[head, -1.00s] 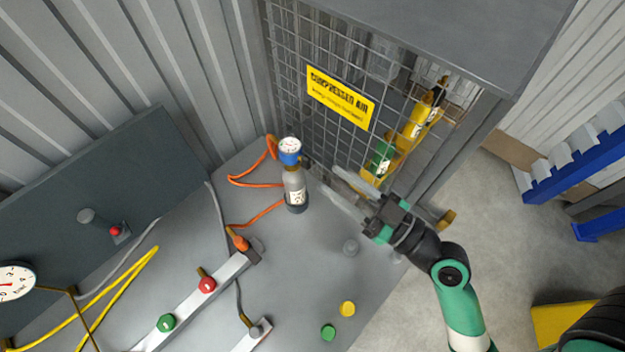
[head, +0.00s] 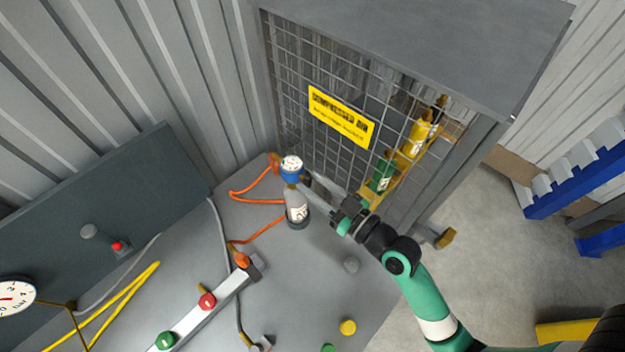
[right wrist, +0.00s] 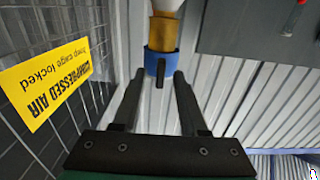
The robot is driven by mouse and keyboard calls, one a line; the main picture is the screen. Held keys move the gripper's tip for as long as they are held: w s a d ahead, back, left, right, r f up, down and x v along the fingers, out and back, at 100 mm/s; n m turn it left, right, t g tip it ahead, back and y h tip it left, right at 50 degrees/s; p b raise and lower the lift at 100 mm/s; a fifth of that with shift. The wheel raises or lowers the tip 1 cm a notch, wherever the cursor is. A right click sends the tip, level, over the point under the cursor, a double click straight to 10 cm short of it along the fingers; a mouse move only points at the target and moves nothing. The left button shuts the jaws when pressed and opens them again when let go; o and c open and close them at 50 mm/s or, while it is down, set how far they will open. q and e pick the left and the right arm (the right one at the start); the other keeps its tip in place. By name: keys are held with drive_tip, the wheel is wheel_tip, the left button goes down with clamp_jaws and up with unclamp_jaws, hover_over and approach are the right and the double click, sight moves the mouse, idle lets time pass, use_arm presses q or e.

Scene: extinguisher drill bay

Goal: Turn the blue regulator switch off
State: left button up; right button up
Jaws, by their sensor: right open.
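The blue regulator (head: 292,174), with a white dial on top, sits on a grey bottle (head: 297,207) that stands upright on the grey bench. In the right wrist view the blue regulator (right wrist: 157,63) shows as a blue band below a brass part, with a small black switch (right wrist: 160,76) projecting from it. My right gripper (head: 310,189) is at the regulator's right side. Its jaws are open, and in the wrist view the fingertips (right wrist: 159,77) are on either side of the black switch. I cannot tell whether they touch it. My left gripper is not in view.
A wire cage (head: 375,110) with a yellow sign (head: 341,118) stands close behind my right gripper. An orange hose (head: 258,202) curls left of the bottle. A rail with red (head: 207,301) and green (head: 165,341) knobs lies nearer.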

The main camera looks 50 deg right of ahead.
drive_tip(key=shift+w, duration=0.3)
clamp_jaws()
drive_tip(key=shift+m, duration=0.3)
drive_tip(key=shift+d+f+m+p, duration=0.1)
drive_tip(key=shift+m+p, duration=1.4)
drive_tip(key=shift+m, duration=2.85)
drive_tip(key=shift+d+f+m+p, duration=0.1)
drive_tip(key=shift+m+p, duration=1.4)
drive_tip(key=shift+m, duration=2.85)
